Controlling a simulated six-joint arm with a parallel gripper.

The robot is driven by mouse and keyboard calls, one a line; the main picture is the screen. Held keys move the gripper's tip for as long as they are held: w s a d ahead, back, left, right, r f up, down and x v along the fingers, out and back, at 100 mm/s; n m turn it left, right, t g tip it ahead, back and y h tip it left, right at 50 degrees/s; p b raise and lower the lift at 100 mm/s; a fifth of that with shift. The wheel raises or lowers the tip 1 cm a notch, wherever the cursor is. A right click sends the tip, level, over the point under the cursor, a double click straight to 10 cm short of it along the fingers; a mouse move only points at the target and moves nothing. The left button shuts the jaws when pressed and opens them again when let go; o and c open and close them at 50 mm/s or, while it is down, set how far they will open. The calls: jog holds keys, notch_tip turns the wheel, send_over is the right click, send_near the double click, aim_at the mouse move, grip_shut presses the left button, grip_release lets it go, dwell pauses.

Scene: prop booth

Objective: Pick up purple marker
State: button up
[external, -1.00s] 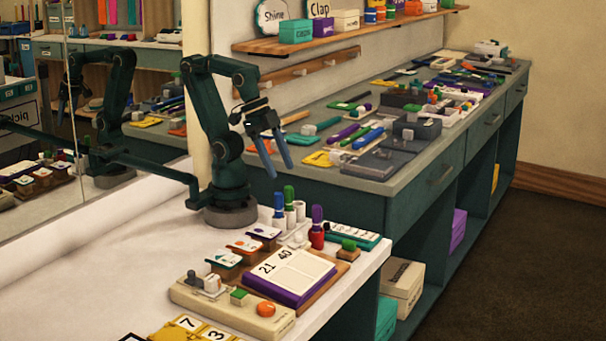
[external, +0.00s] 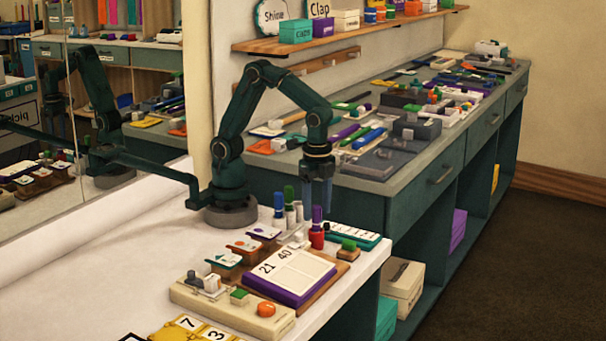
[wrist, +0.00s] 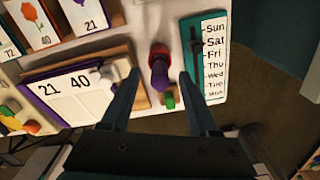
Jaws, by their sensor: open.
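In the wrist view my gripper (wrist: 158,76) is open, one finger on each side of the marker. I cannot tell whether the fingers touch it.
A blue-capped and a green-capped marker (external: 289,194) stand just left. A teal weekday board (wrist: 204,60), a green-topped stamp (external: 348,246) and a purple-edged number calendar (external: 290,274) lie around it. The table edge is close on the right.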

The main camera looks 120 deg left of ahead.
aim_at(317, 222)
jog(key=shift+f, duration=1.8)
grip_shut()
jog(key=shift+r, duration=0.2)
